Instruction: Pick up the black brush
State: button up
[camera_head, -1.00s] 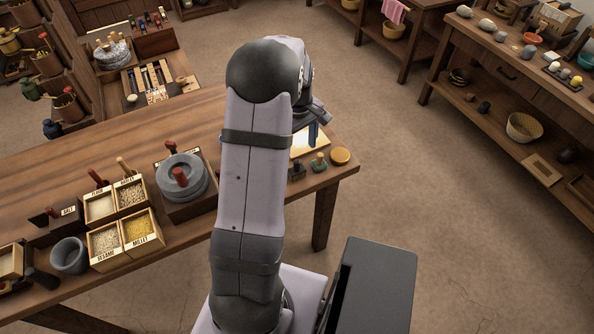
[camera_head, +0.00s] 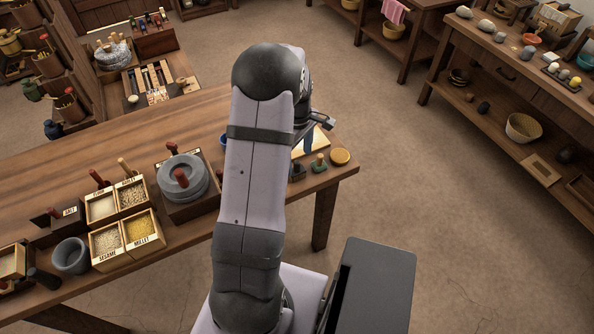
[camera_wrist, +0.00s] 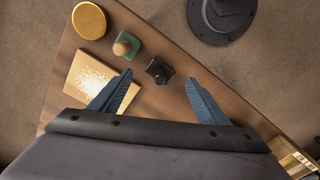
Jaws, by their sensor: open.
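A small black brush with a knobbed top (camera_wrist: 159,70) stands on the wooden table (camera_wrist: 150,98). In the wrist view it lies between and just beyond the tips of my gripper's blue fingers (camera_wrist: 157,80), apart from both. My gripper is open and empty. In the head view the black brush (camera_head: 297,171) sits near the table's right end, partly hidden beside my arm. My gripper (camera_head: 308,143) is above the table there, largely covered by my arm.
Close to the brush are a green-based piece with a wooden knob (camera_wrist: 126,44), a round yellow disc (camera_wrist: 89,20) and a pale board (camera_wrist: 98,78). A stone quern (camera_head: 182,178) and labelled grain boxes (camera_head: 140,231) stand further left. The table edge is near.

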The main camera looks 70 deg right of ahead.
aim_at(297, 162)
jog(key=shift+f+p, duration=0.65)
jog(key=shift+f, duration=1.65)
jog(key=c, duration=1.1)
